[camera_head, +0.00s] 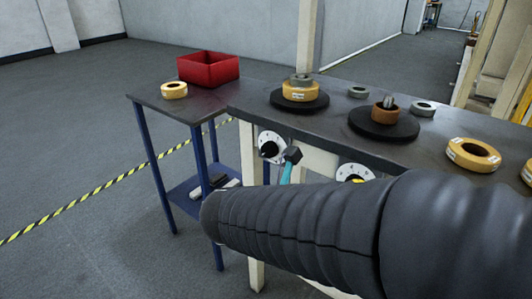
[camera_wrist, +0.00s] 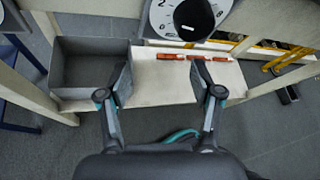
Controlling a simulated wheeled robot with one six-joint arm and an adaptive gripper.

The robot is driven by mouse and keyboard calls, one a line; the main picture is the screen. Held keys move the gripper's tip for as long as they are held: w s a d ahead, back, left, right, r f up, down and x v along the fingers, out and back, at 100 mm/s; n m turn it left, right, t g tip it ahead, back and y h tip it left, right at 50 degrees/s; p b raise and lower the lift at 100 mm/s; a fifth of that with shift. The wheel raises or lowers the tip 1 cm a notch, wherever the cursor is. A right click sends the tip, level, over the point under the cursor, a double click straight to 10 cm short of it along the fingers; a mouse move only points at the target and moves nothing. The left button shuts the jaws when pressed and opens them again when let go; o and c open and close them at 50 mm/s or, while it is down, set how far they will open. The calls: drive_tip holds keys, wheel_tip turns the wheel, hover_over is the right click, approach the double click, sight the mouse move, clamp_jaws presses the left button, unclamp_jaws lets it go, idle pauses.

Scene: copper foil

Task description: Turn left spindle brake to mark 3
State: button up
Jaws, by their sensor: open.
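The left spindle brake dial (camera_head: 270,146) is a white disc with a black knob on the bench front, below the left turntable (camera_head: 299,98). A second dial (camera_head: 355,172) sits to the right, partly hidden by my arm. My gripper (camera_head: 292,158) is just right of and slightly below the left dial, and appears apart from it. The wrist view shows my gripper (camera_wrist: 161,80) open and empty, both fingers below a white numbered dial (camera_wrist: 163,12) with a black knob. That dial is cut off at the top; I cannot tell surely which one it is.
A grey bin (camera_wrist: 92,72) and a pale shelf with orange pieces (camera_wrist: 200,58) lie behind my fingers. The bench (camera_head: 335,105) carries a right turntable (camera_head: 384,125) and several rolls. A side table with a red crate (camera_head: 208,69) stands left.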

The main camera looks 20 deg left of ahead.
drive_tip(key=a+r+n+t+y, duration=0.1)
drive_tip(key=a+n+t, duration=0.3)
drive_tip(key=a+n, duration=0.45)
drive_tip(key=n+t+y, duration=0.3)
drive_tip(key=n, duration=0.1)
approach(266, 152)
drive_tip(key=shift+m, duration=0.25)
drive_tip(key=x, duration=0.9)
drive_tip(key=shift+w+r, duration=0.1)
drive_tip(key=shift+w, duration=0.05)
drive_tip(key=c, duration=1.1)
drive_tip(key=shift+c, duration=0.2)
